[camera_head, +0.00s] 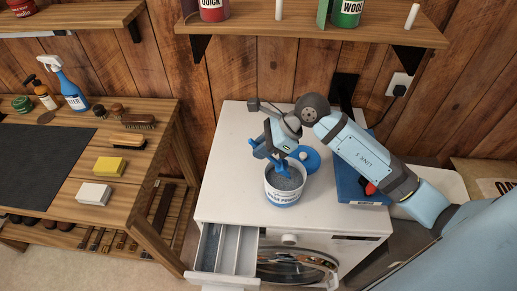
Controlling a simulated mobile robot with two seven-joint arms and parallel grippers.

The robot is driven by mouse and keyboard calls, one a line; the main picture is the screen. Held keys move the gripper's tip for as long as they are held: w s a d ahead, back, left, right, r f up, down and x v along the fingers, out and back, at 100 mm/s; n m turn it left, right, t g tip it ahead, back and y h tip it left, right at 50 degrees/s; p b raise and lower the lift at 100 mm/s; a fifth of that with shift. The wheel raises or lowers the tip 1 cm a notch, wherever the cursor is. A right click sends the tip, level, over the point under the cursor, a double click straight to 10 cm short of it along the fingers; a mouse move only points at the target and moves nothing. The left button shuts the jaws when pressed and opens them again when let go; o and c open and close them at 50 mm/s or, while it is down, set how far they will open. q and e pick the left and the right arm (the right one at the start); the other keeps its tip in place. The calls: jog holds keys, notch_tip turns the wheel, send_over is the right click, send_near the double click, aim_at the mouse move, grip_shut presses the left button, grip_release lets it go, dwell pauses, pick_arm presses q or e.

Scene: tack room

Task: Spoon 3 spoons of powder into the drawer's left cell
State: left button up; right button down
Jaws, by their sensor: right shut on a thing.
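A white tub of grey-blue powder (284,198) with a blue band stands on top of the washing machine. My right gripper (270,150) is above the tub, shut on a blue spoon (282,168). The spoon points down into the tub's mouth, and its bowl is hard to make out against the powder. The washing machine's drawer (222,275) is pulled out at the front left, showing its cells. The left cell (208,246) looks grey-blue inside; I cannot tell how much powder lies there. My left gripper is not in view.
A round blue lid (308,157) lies behind the tub on the washing machine (232,130). A blue box-like thing (352,186) is at its right, under my right arm. A wooden bench (150,165) with brushes and bottles stands left. A shelf (300,30) hangs above.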

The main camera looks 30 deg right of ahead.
aim_at(273, 158)
jog(key=shift+s+d+f+b, duration=0.1)
jog(key=shift+d+f+b, duration=0.1)
jog(key=shift+f+b, duration=0.3)
jog(key=shift+s+d+f+t+y+b, duration=0.15)
jog(key=shift+d+f+t+y+b, duration=0.25)
jog(key=shift+f+y+b, duration=0.55)
jog(key=shift+f+h+b, duration=0.45)
jog(key=shift+f+b, duration=0.4)
jog(key=shift+f, duration=0.85)
jog(key=shift+a+r+p, duration=0.1)
jog(key=shift+p, duration=0.3)
jog(key=f+g+h+p, duration=0.1)
jog(key=h+p, duration=0.1)
jog(key=shift+a+p, duration=0.1)
jog(key=shift+p, duration=0.2)
jog(key=a+r+g+h+p, duration=0.1)
jog(key=h+p, duration=0.1)
jog(key=w+a+r+g+h+p, duration=0.1)
jog(key=a+h+p, duration=0.1)
jog(key=h+p, duration=0.1)
jog(key=w+a+r+g+h+p, duration=0.1)
jog(key=h+p, duration=0.1)
jog(key=p, duration=0.1)
jog(key=shift+a+r, duration=0.15)
jog(key=shift+r, duration=0.15)
